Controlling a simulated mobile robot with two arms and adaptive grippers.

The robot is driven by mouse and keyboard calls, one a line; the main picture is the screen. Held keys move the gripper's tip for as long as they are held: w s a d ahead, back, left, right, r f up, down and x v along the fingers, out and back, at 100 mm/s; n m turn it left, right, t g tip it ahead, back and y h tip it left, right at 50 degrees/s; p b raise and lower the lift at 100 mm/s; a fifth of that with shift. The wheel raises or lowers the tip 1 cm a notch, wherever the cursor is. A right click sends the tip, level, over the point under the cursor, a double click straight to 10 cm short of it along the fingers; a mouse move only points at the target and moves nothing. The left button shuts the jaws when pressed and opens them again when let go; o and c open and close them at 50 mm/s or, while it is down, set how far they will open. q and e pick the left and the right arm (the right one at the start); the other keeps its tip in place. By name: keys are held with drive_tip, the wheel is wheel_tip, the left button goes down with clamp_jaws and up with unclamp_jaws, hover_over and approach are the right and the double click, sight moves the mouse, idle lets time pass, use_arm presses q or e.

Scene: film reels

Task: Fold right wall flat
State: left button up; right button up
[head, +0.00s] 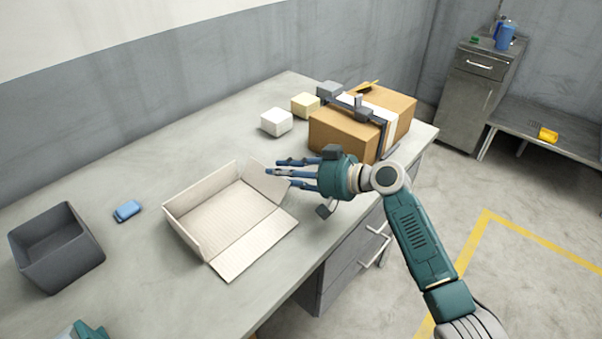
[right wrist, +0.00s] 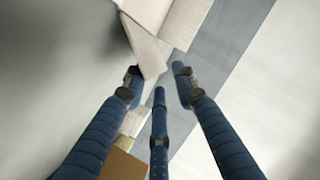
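A pale cardboard box (head: 186,225) lies open on the grey table. Its left and back walls stand upright, and its front wall (head: 250,250) lies flat on the table. The right wall (head: 262,178) leans outward at an angle; in the right wrist view this flap (right wrist: 146,52) reaches close to the fingertips. My right gripper (head: 280,173) is open, its three blue fingers spread with nothing between them. In the head view its fingertips overlap the right wall; I cannot tell whether they touch it. My left gripper is not visible; only a teal piece of my arm shows at bottom left.
A taped brown carton (head: 342,137) with a tape tool (head: 368,112) stands behind my right gripper. White (head: 276,122) and yellow (head: 305,104) blocks stand beside it. The table's front edge is close to the box.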

drive_tip(key=v, duration=0.7)
drive_tip(key=shift+s, duration=0.1)
